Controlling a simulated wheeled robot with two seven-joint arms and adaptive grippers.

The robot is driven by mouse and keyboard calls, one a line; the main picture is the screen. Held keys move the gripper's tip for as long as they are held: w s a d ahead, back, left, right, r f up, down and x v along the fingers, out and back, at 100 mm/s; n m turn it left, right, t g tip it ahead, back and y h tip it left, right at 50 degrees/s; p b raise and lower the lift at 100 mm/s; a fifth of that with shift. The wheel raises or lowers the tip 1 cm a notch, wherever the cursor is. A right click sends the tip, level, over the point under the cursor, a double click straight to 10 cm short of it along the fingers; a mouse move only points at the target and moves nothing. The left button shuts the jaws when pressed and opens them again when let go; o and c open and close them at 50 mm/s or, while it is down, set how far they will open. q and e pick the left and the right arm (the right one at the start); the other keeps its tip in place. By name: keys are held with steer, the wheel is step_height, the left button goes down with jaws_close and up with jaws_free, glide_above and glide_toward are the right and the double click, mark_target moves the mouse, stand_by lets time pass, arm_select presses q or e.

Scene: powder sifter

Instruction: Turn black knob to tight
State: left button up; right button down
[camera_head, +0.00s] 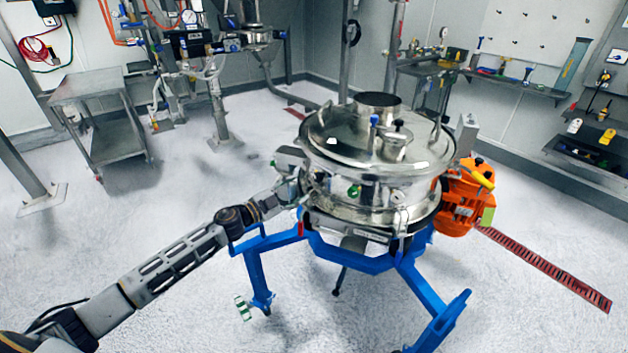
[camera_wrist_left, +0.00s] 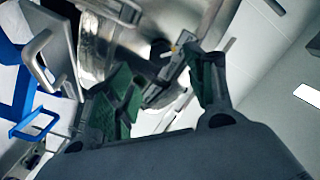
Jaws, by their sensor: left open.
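The steel powder sifter (camera_head: 365,190) stands upright on a blue frame (camera_head: 372,264). My left gripper (camera_head: 303,180) is at the left side of its drum, partly lost against the shiny metal. In the left wrist view the left gripper (camera_wrist_left: 165,80) is open, with green pads on its two fingers. A small dark, rounded part (camera_wrist_left: 160,48), which looks like the black knob, shows just beyond and between the fingertips. I cannot tell whether they touch it. The knob at the drum's side is not clear in the head view. My right gripper is not in view.
An orange motor (camera_head: 464,200) sits on the sifter's right side. The lid carries a blue-topped part (camera_head: 374,121) and a dark-topped fitting (camera_head: 397,140). A steel cart (camera_head: 96,97) stands back left, tool shelves (camera_head: 515,85) at right. Open floor lies in front.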

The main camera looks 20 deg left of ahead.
mark_target(315, 179)
arm_select(q)
steer(key=shift+p+x, duration=0.3)
steer(key=shift+x, duration=2.4)
steer(key=shift+w+d, duration=0.3)
steer(key=shift+w, duration=0.25)
steer(key=shift+w+d, duration=0.15)
steer(key=shift+w, duration=0.1)
steer(key=shift+w+d, duration=0.25)
steer(key=shift+w, duration=0.05)
steer(key=shift+w+d, duration=0.1)
steer(key=shift+w, duration=0.05)
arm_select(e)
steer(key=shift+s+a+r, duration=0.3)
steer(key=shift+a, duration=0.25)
